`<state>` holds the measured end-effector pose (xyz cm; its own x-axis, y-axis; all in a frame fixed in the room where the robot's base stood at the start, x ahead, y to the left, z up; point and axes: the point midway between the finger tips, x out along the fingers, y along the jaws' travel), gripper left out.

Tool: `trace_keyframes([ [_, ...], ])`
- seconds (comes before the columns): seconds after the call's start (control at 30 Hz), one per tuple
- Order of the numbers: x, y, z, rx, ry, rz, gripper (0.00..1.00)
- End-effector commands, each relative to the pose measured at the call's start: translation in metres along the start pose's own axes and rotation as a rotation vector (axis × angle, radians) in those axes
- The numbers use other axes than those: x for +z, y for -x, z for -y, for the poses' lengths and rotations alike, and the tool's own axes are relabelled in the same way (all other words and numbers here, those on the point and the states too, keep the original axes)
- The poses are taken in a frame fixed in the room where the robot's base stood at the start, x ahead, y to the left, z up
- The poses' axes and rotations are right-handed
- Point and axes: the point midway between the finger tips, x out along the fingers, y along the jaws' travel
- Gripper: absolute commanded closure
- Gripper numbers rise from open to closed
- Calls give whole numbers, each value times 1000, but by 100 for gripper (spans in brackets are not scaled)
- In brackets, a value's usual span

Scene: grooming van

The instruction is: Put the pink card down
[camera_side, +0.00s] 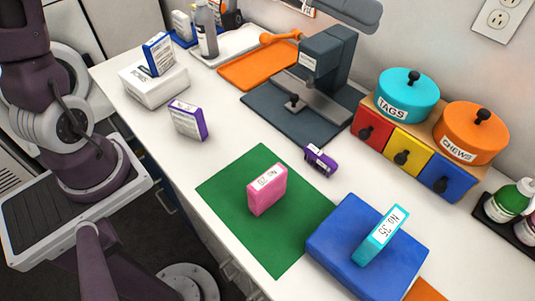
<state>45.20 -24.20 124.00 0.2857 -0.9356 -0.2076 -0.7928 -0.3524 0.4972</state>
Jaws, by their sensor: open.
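The pink card (267,191) is a thick block with a white label along its top edge. It stands upright on the green mat (232,190), right of the mat's middle. Nothing is touching it from above or from the sides. Parts of my arm show along the left edge of the side view, well away from the card. My gripper is outside the picture.
A blue block (335,251) bearing a teal card (380,236) stands right of the mat. A small purple box (320,158) lies behind it, and a purple-and-white box (187,120) stands left. A grey press (326,75), drawers (408,150) and lidded tins (407,94) stand behind.

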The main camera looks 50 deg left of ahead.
Motion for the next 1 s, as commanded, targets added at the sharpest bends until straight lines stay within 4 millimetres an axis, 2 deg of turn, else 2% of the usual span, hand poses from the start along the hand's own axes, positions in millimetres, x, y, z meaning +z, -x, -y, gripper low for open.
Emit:
trace_keyframes([
  [0.17,-8,-26,47,-116,525,-145,2],
  [0.2,-7,-30,56,-143,680,-174,2],
  [0.3,0,-32,69,-201,1103,-222,2],
  [0.37,6,-28,67,-225,1345,-223,2],
  [0.5,19,-9,43,-258,1795,-158,2],
  [0.7,29,35,-12,-283,2219,28,2],
  [0.93,38,101,-76,-318,2482,285,2],
  [0.97,40,109,-82,-325,2502,315,2],
  [1.0,57,102,-71,-334,2499,310,2],
])
